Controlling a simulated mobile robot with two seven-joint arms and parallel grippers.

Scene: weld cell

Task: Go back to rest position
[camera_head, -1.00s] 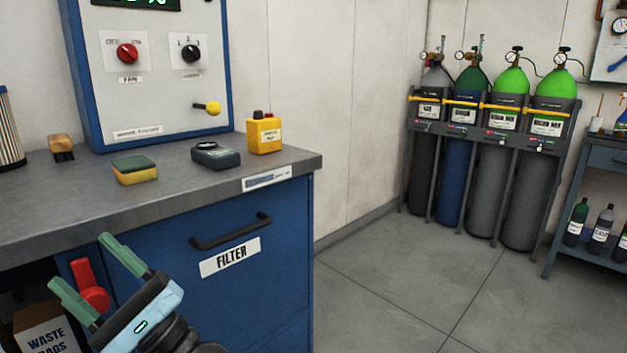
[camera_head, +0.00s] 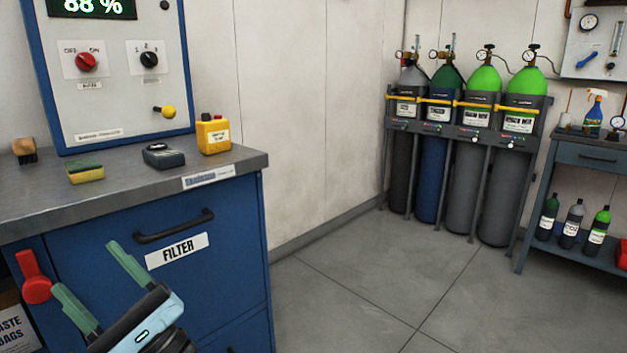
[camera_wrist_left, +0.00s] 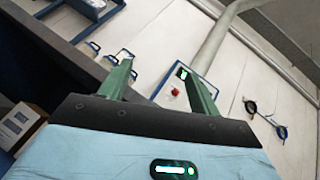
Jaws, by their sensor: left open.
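My left gripper (camera_head: 100,282) is at the lower left of the head view, in front of the blue filter cabinet (camera_head: 105,290). Its two green fingers are apart with nothing between them. In the left wrist view the fingers (camera_wrist_left: 158,85) are also spread and empty, and the picture is tilted, with wall and pipe beyond them. My right gripper is not in view.
The grey worktop (camera_head: 40,205) above the gripper bears a sponge (camera_head: 85,172), a dark meter (camera_head: 163,156) and a yellow container (camera_head: 213,134). A red lever (camera_head: 34,278) is left of the gripper. Gas cylinders (camera_head: 478,170) stand at the back. The floor (camera_head: 350,295) at centre right is clear.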

